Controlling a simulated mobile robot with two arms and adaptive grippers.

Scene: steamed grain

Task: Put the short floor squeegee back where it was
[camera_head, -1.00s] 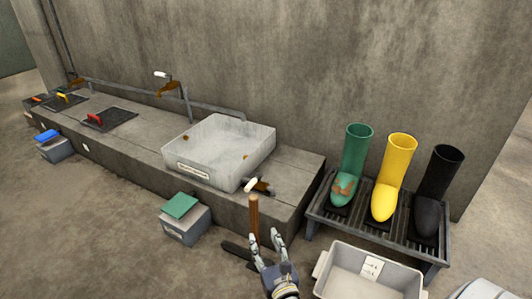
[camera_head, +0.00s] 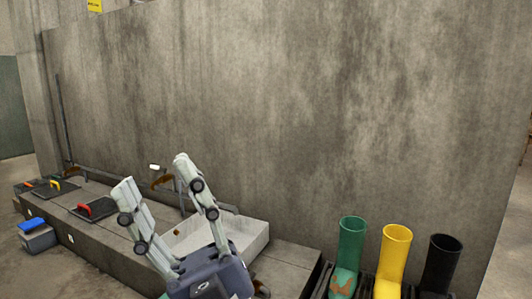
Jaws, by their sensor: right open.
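My right gripper (camera_head: 153,172) is large in the middle of the head view, raised in front of the concrete bench and basin. Its two fingers are spread wide with nothing between them. The short floor squeegee is not in view now; the lower part of the scene, where it stood, is outside the frame. My left gripper is not in view.
A pale basin (camera_head: 250,233) sits on the concrete bench (camera_head: 285,278), partly behind my gripper. Green (camera_head: 352,245), yellow (camera_head: 394,255) and black (camera_head: 440,262) boots stand at right. A red-handled tool (camera_head: 95,208) lies left; a blue-topped box (camera_head: 40,238) stands beside the bench.

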